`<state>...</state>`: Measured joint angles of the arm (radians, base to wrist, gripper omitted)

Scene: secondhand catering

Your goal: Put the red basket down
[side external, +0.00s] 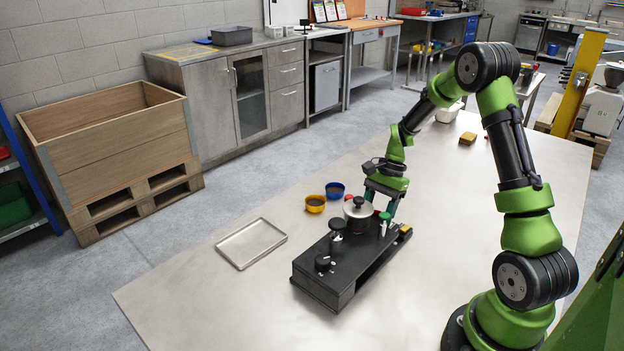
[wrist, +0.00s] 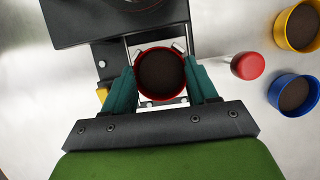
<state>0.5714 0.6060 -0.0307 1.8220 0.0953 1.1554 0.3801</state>
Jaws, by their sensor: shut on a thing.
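The red basket (wrist: 136,82) is a round red cup filled with dark brown grounds. It shows from above in the wrist view, between the teal fingers of my gripper (wrist: 162,85). The fingers are shut on its left and right sides. Two metal rails of the black machine (wrist: 80,20) run beside the basket, and I cannot tell whether it rests on them or hangs just above. In the side external view my gripper (side external: 380,208) points down at the far end of the black machine (side external: 345,262). The basket is mostly hidden there.
A yellow bowl (side external: 315,208) and a blue bowl (side external: 335,194) stand left of my gripper. A silver pot (side external: 357,212) and black knobs top the machine. An empty metal tray (side external: 250,243) lies left; the front table is clear.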

